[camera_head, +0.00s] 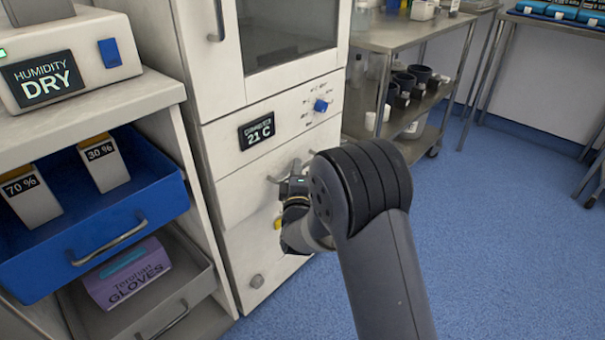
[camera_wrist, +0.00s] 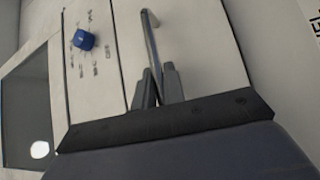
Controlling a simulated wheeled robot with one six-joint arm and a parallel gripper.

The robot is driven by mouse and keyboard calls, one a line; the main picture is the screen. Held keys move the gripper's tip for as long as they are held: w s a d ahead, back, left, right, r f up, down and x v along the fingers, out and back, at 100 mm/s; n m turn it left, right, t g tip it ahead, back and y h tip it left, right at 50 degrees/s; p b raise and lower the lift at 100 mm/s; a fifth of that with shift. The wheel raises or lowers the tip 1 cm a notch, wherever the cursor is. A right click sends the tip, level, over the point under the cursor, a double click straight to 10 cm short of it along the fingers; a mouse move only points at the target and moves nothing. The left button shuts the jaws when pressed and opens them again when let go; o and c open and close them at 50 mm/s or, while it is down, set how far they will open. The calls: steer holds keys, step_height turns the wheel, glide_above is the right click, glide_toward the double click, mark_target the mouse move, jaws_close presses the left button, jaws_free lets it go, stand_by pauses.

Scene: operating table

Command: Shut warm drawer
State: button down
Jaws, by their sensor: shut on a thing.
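The warm drawer (camera_head: 228,181) is the plain pale front below the 21 C display (camera_head: 256,131) on the white cabinet. Its metal handle (camera_wrist: 152,40) shows as a bent bar in the wrist view. My gripper (camera_head: 284,182) is at this handle, and in the wrist view its two grey fingers (camera_wrist: 159,88) are closed around the bar's near end. My wrist and arm hide the right part of the drawer front in the head view. I cannot tell whether the drawer sits flush or stands slightly out.
A blue drawer (camera_head: 60,262) stands pulled out at the left, above a grey open drawer (camera_head: 190,290) with a purple glove box (camera_head: 127,272). A blue knob (camera_head: 320,105) is above the warm drawer. A steel cart (camera_head: 395,35) stands at the right. Blue floor (camera_head: 490,250) is clear there.

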steer(key=shift+a+r, duration=0.1)
steer(key=shift+a, duration=0.05)
steer(key=c, duration=1.5)
jaws_free()
steer(key=shift+f, duration=0.25)
steer(key=s+d+p, duration=0.1)
steer(key=s+p, duration=0.1)
steer(key=s, duration=0.8)
steer(key=shift+s+f, duration=0.25)
steer(key=shift+f, duration=0.15)
steer(key=shift+w+d, duration=0.1)
